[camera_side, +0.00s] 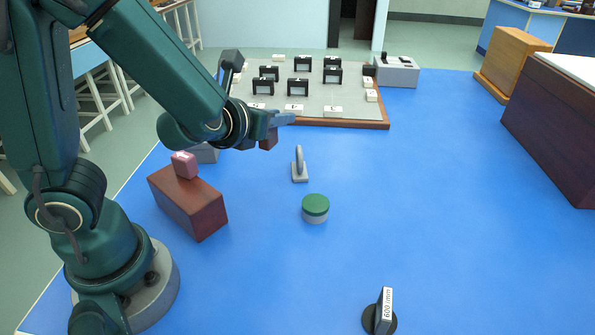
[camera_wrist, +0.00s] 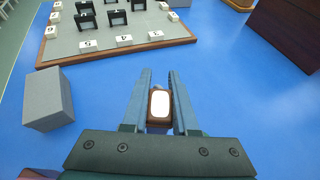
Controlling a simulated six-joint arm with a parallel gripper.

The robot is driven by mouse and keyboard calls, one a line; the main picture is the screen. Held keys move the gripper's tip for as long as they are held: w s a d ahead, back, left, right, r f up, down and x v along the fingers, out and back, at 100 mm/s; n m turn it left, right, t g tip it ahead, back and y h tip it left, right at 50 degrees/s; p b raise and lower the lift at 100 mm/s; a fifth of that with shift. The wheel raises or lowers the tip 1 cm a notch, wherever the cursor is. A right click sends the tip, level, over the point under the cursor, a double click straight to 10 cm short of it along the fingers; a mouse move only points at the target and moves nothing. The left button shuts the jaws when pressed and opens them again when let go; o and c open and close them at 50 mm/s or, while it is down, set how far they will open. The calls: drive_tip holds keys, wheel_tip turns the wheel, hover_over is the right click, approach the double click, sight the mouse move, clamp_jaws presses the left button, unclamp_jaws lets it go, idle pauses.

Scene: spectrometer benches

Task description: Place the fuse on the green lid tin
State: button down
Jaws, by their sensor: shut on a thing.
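The tin with a green lid (camera_side: 315,204) stands upright on the blue bench in the side view, its lid top bare. My gripper (camera_side: 287,118) is raised above the bench, behind and to the left of the tin. It is shut on a small brown piece (camera_side: 268,140), which I take to be the fuse. In the wrist view the piece (camera_wrist: 159,104) shows a white face and sits between the two fingers of my gripper (camera_wrist: 160,90). The tin is not seen in the wrist view.
A brown box (camera_side: 190,205) bears a pink block (camera_side: 184,165). A grey upright piece (camera_side: 299,170) stands behind the tin. A "600/mm" plate (camera_side: 384,311) stands in front. A board (camera_side: 330,108) with black holders lies behind. The bench right of the tin is clear.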

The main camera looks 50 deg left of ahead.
drive_tip(key=shift+w+d+f, duration=0.6)
drive_tip(key=shift+d+f, duration=0.85)
drive_tip(key=shift+f, duration=0.15)
drive_tip(key=shift+w+d+f, duration=0.65)
drive_tip(key=shift+d+f, duration=0.75)
drive_tip(key=shift+f, duration=0.25)
drive_tip(key=shift+w+d+f, duration=0.6)
drive_tip(key=shift+d+f, duration=0.85)
drive_tip(key=shift+f, duration=0.15)
drive_tip(key=shift+f, duration=0.1)
drive_tip(key=c, duration=0.7)
unclamp_jaws()
